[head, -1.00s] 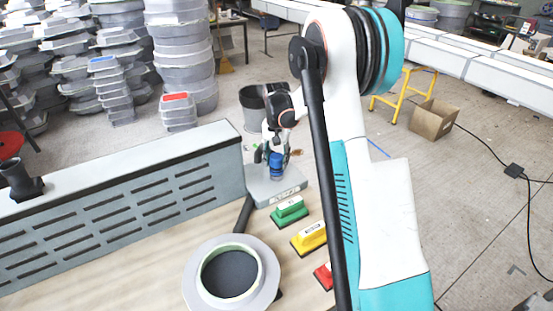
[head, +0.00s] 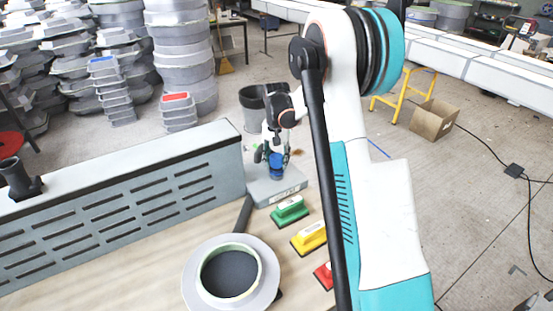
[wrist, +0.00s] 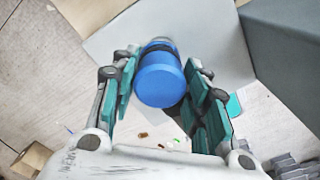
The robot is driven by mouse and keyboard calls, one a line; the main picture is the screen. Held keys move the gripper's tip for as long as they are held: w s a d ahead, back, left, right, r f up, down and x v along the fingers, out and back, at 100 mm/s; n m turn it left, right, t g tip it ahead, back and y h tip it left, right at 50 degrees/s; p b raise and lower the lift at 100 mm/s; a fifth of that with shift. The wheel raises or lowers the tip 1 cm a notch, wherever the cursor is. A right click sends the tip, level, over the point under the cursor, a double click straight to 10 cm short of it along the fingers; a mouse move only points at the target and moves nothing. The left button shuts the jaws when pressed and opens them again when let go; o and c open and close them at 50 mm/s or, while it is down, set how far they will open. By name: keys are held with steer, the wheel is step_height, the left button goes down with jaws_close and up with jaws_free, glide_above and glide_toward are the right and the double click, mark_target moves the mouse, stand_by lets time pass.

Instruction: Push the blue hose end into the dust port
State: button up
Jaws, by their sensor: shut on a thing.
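The blue hose end (wrist: 162,82) is a short blue cylinder between the two fingers of my gripper (wrist: 163,68) in the wrist view. A dark band shows at its far side. In the head view my gripper (head: 273,152) points down with the blue hose end (head: 277,168) low between its fingers, over a grey block (head: 276,190) with a label on its front. My gripper is shut on the hose end. I cannot make out the dust port's opening or whether the hose end is inside it; the hose end and fingers cover that spot.
A grey ring-shaped mould (head: 272,281) lies in front. A slotted grey panel (head: 120,205) stands along the left. A dark bin (head: 253,108) is behind.

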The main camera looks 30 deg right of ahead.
steer(key=shift+f, duration=0.4)
steer(key=o, duration=1.1)
steer(key=shift+c, duration=0.2)
steer(key=shift+r, duration=0.1)
step_height(320, 180, up, 12)
